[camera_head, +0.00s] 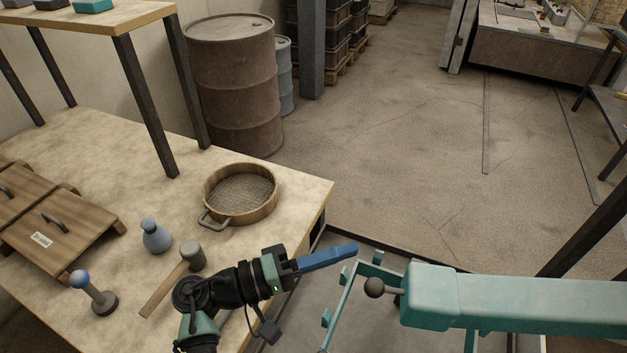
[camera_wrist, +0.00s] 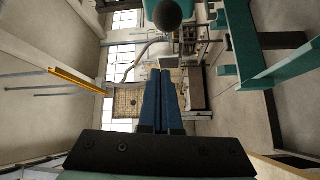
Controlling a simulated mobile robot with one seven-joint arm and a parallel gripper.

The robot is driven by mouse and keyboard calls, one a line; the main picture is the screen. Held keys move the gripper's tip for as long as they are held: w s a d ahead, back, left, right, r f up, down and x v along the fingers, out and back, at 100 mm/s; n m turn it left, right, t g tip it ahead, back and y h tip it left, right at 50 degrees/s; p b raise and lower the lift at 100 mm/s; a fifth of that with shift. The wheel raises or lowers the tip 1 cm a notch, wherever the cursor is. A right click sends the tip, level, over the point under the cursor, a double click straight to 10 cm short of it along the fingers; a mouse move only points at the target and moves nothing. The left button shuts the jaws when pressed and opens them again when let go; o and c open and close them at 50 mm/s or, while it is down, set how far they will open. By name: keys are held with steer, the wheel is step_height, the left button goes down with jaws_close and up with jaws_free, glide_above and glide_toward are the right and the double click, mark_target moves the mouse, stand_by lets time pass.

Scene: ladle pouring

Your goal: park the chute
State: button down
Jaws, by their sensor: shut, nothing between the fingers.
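A long teal body (camera_head: 520,300), which may be the chute, runs in from the right in the head view. A dark ball knob (camera_head: 374,287) sticks out of its left end. My gripper (camera_head: 352,250) has blue fingers pressed together, empty, pointing right, just above and left of the knob. The fingers look apart from it. In the wrist view the shut fingers (camera_wrist: 160,73) are at the centre, and the dark ball (camera_wrist: 172,12) is at the top edge, beyond the tips.
On the table at left are a round sieve (camera_head: 240,194), a mallet (camera_head: 178,275), a grey-blue bottle (camera_head: 155,237), a blue-knobbed stand (camera_head: 93,292) and wooden lids (camera_head: 60,222). A rusty drum (camera_head: 233,85) stands behind. The floor (camera_head: 400,150) beyond is mostly open.

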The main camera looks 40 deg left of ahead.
steer(key=shift+s+d+f+p, duration=0.1)
steer(key=shift+d+p, duration=0.25)
steer(key=shift+d, duration=0.3)
steer(key=shift+s+d+f+p, duration=0.15)
steer(key=shift+d+p, duration=0.15)
steer(key=shift+d, duration=0.35)
steer(key=shift+s+d+f+p, duration=0.1)
steer(key=shift+d+p, duration=0.25)
steer(key=shift+d, duration=0.3)
steer(key=shift+s+d, duration=0.1)
steer(key=shift+s, duration=0.05)
